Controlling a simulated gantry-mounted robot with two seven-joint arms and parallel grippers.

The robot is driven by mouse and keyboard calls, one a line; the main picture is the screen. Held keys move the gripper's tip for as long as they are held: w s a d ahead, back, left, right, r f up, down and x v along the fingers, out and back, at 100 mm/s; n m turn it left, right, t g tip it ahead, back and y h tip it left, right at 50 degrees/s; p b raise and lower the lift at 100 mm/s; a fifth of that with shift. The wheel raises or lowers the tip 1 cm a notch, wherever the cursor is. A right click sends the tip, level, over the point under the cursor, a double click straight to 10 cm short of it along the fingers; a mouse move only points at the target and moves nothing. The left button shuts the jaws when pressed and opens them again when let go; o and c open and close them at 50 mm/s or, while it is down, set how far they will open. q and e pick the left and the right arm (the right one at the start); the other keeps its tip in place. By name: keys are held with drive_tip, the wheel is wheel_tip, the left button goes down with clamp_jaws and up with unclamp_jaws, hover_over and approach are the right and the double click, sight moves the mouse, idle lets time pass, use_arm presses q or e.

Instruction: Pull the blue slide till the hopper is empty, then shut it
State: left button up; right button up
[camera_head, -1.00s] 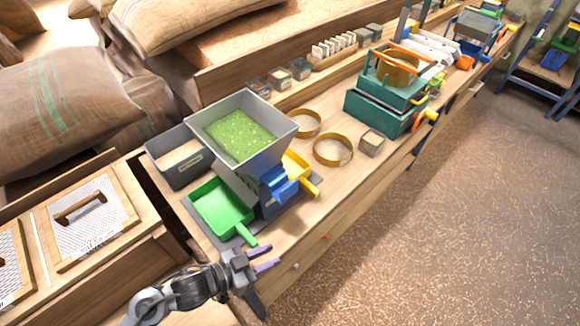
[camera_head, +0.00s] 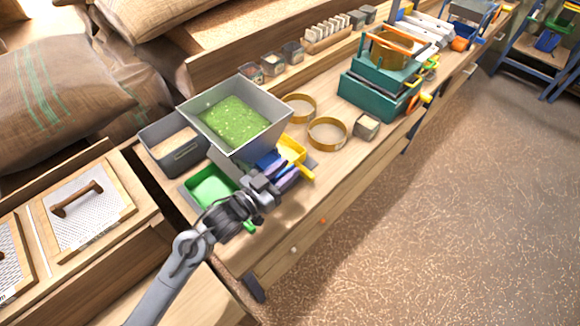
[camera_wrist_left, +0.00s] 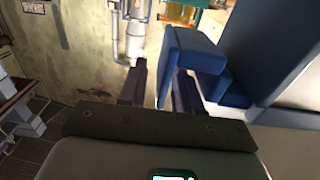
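The grey hopper (camera_head: 262,132) stands on the bench and holds green granules (camera_head: 232,122). The blue slide (camera_head: 266,159) is low on the hopper's front, partly hidden by my left gripper (camera_head: 280,178). In the left wrist view the blue slide's handle (camera_wrist_left: 196,50) is close up, at the gripper fingers (camera_wrist_left: 160,85). The fingers are apart, with part of the handle reaching between them; I cannot tell whether they touch it. My right gripper is not in view.
A yellow scoop (camera_head: 291,149) sits right of the hopper, close to my fingers. A grey bin (camera_head: 178,160) stands left of it. Brass rings (camera_head: 328,133) and a small box (camera_head: 366,127) lie to the right. The floor in front of the bench is clear.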

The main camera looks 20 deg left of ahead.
use_arm(q)
drive_tip(key=shift+x, duration=0.95)
drive_tip(key=shift+c, duration=0.5)
clamp_jaws()
idle(0.3)
